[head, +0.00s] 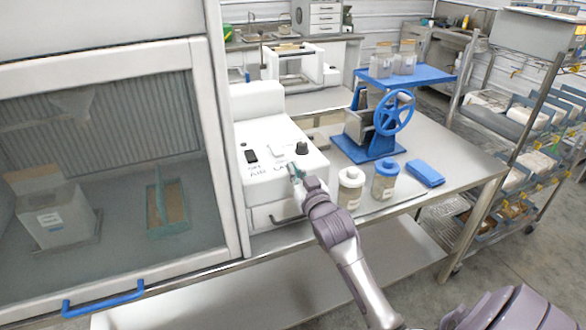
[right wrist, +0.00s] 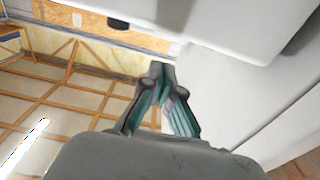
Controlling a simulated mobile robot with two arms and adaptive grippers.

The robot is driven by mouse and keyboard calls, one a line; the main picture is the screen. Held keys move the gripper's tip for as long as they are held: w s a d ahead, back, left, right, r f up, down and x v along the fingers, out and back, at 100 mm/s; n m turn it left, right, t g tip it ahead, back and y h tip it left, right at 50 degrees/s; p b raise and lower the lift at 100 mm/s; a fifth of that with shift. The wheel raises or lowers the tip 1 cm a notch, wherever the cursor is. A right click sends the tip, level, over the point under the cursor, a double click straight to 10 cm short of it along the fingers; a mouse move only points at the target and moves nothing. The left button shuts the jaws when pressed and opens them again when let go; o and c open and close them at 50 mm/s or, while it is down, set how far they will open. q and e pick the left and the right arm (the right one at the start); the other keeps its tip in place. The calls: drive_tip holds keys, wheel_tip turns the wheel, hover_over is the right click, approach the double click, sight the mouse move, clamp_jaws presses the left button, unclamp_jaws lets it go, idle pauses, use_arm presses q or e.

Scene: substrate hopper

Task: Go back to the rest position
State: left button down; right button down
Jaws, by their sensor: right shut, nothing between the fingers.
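My right arm reaches up from the lower right in the head view. Its gripper (head: 294,172) is at the front edge of the white machine's control panel, close to the switches. In the right wrist view the gripper (right wrist: 161,75) has its fingertips together with nothing between them. The white machine (head: 270,187) has a black switch (head: 251,156), a white switch (head: 276,151) and a dark knob (head: 302,148) on top. Whether the fingers touch the panel I cannot tell. My left gripper is not in view.
A glass-fronted cabinet (head: 228,180) with a blue handle (head: 103,298) stands at left. Two jars (head: 350,190) (head: 384,182), a blue box (head: 425,173) and a blue hand-wheel press (head: 368,145) stand on the metal table (head: 462,165). A wire shelf rack (head: 545,82) is at right.

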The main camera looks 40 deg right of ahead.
idle(0.3)
drive_tip(key=s+a+f+n+g+y, duration=0.25)
drive_tip(key=s+a+f+g, duration=0.45)
drive_tip(key=s+a+f, duration=0.5)
drive_tip(key=s+a+f+n+g+y, duration=0.1)
drive_tip(key=s+a+f+g, duration=0.15)
drive_tip(key=s, duration=0.45)
drive_tip(key=s+a+f+g, duration=0.2)
drive_tip(key=s+f+g, duration=0.1)
drive_tip(key=s, duration=0.4)
drive_tip(key=s+a+f+n+g+y, duration=0.1)
drive_tip(key=s+a+f+g, duration=0.15)
drive_tip(key=s, duration=0.45)
wheel_tip(320, 180, down, 25)
drive_tip(key=s+g, duration=0.1)
drive_tip(key=s+d+f+g, duration=0.1)
drive_tip(key=s+d+f, duration=0.1)
drive_tip(key=s+f, duration=1.5)
drive_tip(key=shift+d, duration=0.3)
